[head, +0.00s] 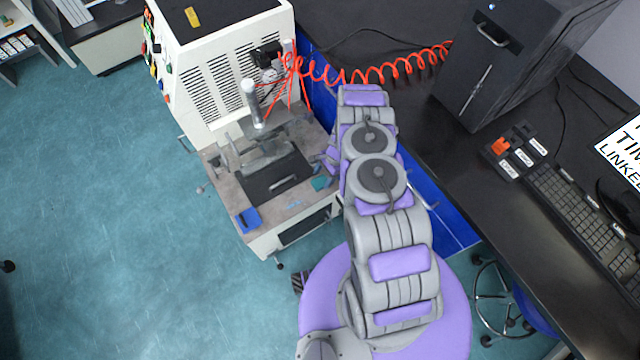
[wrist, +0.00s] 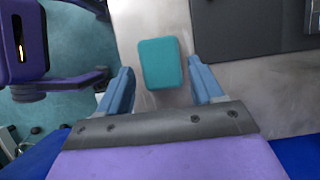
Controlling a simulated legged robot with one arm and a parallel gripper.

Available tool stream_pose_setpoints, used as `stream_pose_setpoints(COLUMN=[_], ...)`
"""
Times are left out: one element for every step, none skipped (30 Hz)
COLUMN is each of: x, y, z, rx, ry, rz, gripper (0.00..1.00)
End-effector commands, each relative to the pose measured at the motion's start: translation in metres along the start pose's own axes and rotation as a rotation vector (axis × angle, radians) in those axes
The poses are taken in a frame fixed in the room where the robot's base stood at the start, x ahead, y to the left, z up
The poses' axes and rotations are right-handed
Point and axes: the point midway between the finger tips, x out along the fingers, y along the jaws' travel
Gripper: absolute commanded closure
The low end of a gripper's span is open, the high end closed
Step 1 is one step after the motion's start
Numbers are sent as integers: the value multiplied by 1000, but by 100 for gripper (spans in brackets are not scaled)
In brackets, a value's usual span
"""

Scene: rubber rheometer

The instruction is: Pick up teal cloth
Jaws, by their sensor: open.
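The teal cloth (wrist: 161,64) is a small folded pad with rounded corners. It lies flat on the grey top of the machine's bench. In the wrist view it sits just beyond and between the fingertips of my gripper (wrist: 162,82), and neither blue finger appears to touch it. My gripper is open and empty. In the head view the teal cloth (head: 320,183) shows as a small patch at the right side of the bench top, beside my arm.
The white rheometer (head: 225,75) stands behind the bench top (head: 222,180). A dark plate (head: 275,178) lies left of the cloth, and a blue object (head: 248,220) sits at the front left corner. A coiled red hose (head: 380,73) runs to the right. A black desk (head: 480,170) stands right of my arm.

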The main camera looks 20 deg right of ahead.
Motion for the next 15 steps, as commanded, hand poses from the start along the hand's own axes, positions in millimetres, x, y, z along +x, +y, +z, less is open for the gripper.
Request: stream_pose_setpoints(x=[12, 16, 19, 21, 22, 22, 22, 22, 21, 21, 21, 21, 21, 21, 21], y=[1, 1, 0, 0, 0, 0, -1, -1, -1, -1, -1, -1, -1, -1, -1], z=[-1, -1, -1, -1, 0, 0, 0, 0, 0, 0, 0, 0, 0, 0, 0], rx=[0, 0, -1, -1, -2, -1, -1, -1, -1, -1, -1, -1, -1, -1, -1], ry=[-1, 0, 0, 1, 1, 1, 1, 1, 1, 1, 1, 1, 1, 1, 1], rz=[2, 2, 1, 1, 0, -1, -1, -2, -2, -2, -2, -2, -1, -1, -1], gripper=[34, 34, 34, 34, 34, 34, 34, 34, 34, 34, 34, 37, 40, 43, 46])
